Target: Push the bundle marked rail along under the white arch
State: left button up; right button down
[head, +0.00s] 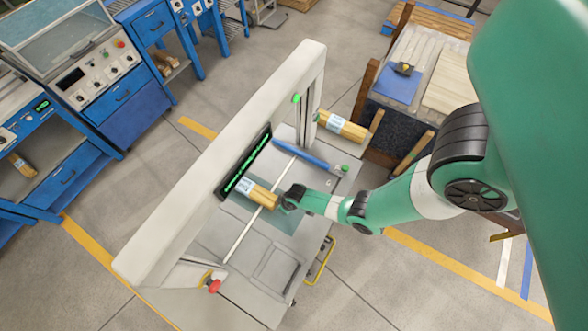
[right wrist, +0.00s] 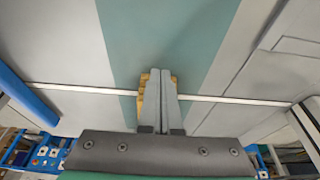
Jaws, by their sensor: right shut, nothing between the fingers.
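A bundle of yellow wooden pieces (head: 263,196) with a white label lies on the teal strip of the machine bed, its labelled end close to the white arch (head: 215,150). The label print is too small to read. My right gripper (head: 288,197) is at the bundle's near end, in line with it; whether they touch is unclear. In the right wrist view its fingers (right wrist: 163,100) are shut and empty, mostly covering the bundle (right wrist: 144,103). A second labelled bundle (head: 345,127) lies at the machine's far side. My left gripper is out of view.
A black display with green lights (head: 244,170) is on the arch beside the bundle. A thin white rail (head: 244,236) crosses the bed, and a blue bar (head: 308,158) lies beyond. A red knob (head: 214,286) stands by the near post. The near bed is mostly clear.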

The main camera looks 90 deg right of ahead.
jog(key=s, duration=0.1)
jog(key=s+a+r+p, duration=0.1)
jog(key=s, duration=0.1)
jog(key=shift+s+a+r+p, duration=0.1)
jog(key=shift+a+r+p, duration=0.15)
jog(key=shift+a+p, duration=0.1)
jog(key=p+v, duration=0.3)
jog(key=v, duration=0.5)
jog(key=shift+r+p, duration=0.25)
jog(key=shift+p, duration=0.15)
